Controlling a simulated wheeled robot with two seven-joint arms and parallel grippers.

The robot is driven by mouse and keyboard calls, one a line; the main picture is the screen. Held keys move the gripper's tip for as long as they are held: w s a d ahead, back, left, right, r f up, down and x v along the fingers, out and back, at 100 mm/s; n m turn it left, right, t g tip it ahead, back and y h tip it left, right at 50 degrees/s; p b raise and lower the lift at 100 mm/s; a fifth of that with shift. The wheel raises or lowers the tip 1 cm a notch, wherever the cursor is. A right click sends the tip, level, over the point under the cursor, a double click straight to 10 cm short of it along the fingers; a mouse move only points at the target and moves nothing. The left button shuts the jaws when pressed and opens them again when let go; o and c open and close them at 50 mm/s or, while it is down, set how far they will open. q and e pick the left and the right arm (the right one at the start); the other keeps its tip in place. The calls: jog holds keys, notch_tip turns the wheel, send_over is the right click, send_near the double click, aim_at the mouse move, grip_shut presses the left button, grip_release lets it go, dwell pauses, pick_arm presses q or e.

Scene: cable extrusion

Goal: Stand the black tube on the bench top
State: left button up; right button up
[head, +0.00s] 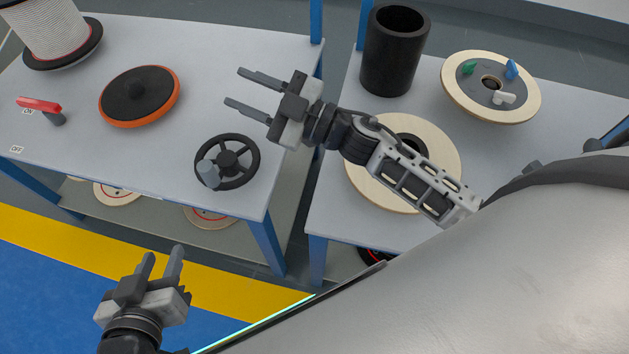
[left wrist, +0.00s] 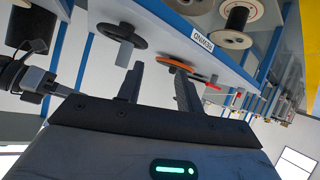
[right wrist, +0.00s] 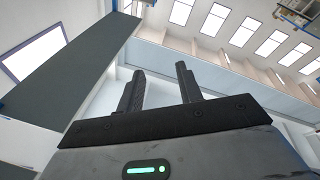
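The black tube (head: 393,55) stands upright on the right-hand bench top (head: 335,165) in the head view, its hollow end facing up. My right gripper (head: 240,89) is open and empty above the gap side of the left-hand bench, left of the tube and apart from it. Its open fingers also show in the right wrist view (right wrist: 160,82), with nothing between them. My left gripper (head: 160,262) is open and empty, low over the floor in front of the left bench. Its spread fingers show in the left wrist view (left wrist: 160,82).
The left bench holds a black handwheel (head: 227,162), an orange-rimmed disc (head: 140,96), a red lever (head: 38,104) and a cable spool (head: 47,30). The right bench holds a wooden-rimmed disc with coloured knobs (head: 490,86) and another wooden disc (head: 450,150), partly hidden under my right arm.

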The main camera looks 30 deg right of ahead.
pick_arm(q)
jog(key=shift+f, duration=0.15)
pick_arm(e)
jog(key=s+d+f+m+g+h, duration=0.3)
jog(key=s+f+m+h, duration=0.7)
jog(key=s, duration=0.5)
notch_tip(320, 180, down, 2)
jog(key=shift+d+f+m, duration=0.1)
jog(key=shift+d+m, duration=0.25)
jog(key=shift+m, duration=0.85)
jog(key=shift+s, duration=0.1)
